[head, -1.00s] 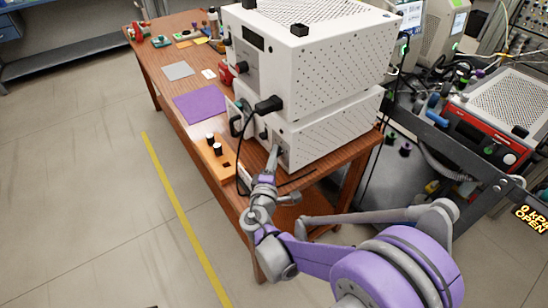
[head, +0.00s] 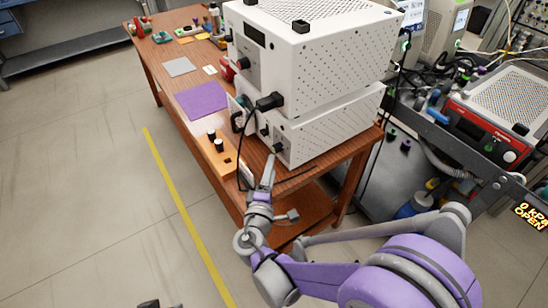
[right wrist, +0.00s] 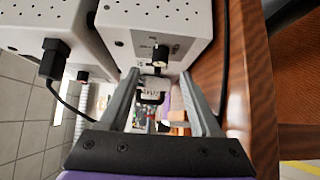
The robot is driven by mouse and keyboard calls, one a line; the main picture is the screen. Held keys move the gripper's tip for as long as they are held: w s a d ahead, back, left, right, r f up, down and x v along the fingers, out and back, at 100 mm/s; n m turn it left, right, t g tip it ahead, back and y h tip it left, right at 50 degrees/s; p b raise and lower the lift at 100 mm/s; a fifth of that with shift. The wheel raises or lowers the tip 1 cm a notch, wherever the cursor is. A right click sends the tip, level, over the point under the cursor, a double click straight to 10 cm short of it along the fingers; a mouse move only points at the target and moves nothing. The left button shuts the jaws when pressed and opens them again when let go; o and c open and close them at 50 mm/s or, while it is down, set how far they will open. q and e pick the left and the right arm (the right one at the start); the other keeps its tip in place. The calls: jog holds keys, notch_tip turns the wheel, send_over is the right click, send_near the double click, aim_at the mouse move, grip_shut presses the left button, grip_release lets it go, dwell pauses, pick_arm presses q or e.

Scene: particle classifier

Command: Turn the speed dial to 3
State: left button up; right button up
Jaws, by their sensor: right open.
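A small dark dial (right wrist: 160,56) with a pale pointer side is on the grey panel of the lower white box (right wrist: 152,20). In the head view the dial (head: 278,147) is small on the front of the lower white box (head: 330,125), and its setting is too small to read. My right gripper (head: 271,160) is in front of this panel, apart from the dial. In the right wrist view the right gripper (right wrist: 160,80) is open and empty, with the dial beyond the gap between its fingertips. A dark piece at the head view's bottom edge may be my left gripper (head: 160,304).
A second white box (head: 310,60) is stacked on top, with a black plug (head: 270,101) and hanging cable near my right gripper. An orange block with black-topped pegs (head: 217,157) and a purple mat (head: 202,100) lie left on the wooden table (head: 172,55).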

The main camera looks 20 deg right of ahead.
pick_arm(q)
jog(key=shift+r, duration=0.1)
pick_arm(e)
jog(key=v, duration=0.4)
dwell(0.3)
jog(key=s+d+f+m+g+y, duration=0.1)
jog(key=s+d+f+m+g, duration=0.4)
jog(key=s+d+m+g, duration=0.35)
jog(key=s+a+f+m+g+y, duration=0.1)
jog(key=s+f+m+y, duration=0.15)
jog(key=s, duration=0.45)
jog(key=s+a+f+m+g+y, duration=0.1)
jog(key=s+a+m+g+y, duration=0.1)
jog(key=s+y, duration=0.35)
pick_arm(q)
notch_tip(320, 180, up, 18)
jog(key=w+p, duration=0.2)
jog(key=p, duration=1.4)
jog(key=shift+t, duration=0.4)
pick_arm(e)
notch_tip(320, 180, up, 18)
jog(key=t+h, duration=0.1)
jog(key=shift+w+r, duration=0.25)
jog(key=shift+w, duration=0.1)
